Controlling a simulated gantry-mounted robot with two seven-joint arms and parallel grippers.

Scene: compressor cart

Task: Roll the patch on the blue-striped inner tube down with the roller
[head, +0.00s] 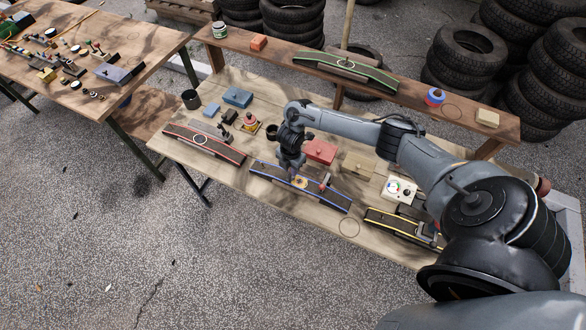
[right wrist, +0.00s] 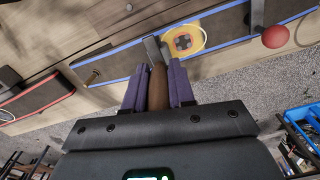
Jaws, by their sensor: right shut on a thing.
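The blue-striped inner tube (head: 333,199) lies on the wooden table; in the right wrist view it runs across the top (right wrist: 118,64). The patch (head: 301,182) is on its middle, a yellow piece with a dark and red centre in the right wrist view (right wrist: 185,42). My right gripper (head: 293,172) is over the tube, beside the patch. Its purple fingers (right wrist: 158,82) are shut on the brown handle of the roller (right wrist: 157,90). The roller's grey metal head is at the patch's left edge in the wrist view; I cannot tell if it touches. My left gripper is not in view.
A red-striped tube (head: 205,140) lies to the left, a yellow-striped one (head: 392,222) to the right, and a green-striped one (head: 345,68) on the back shelf. A red box (head: 320,151) stands behind the blue-striped tube. A red ball-topped thing (right wrist: 275,37) is near the patch.

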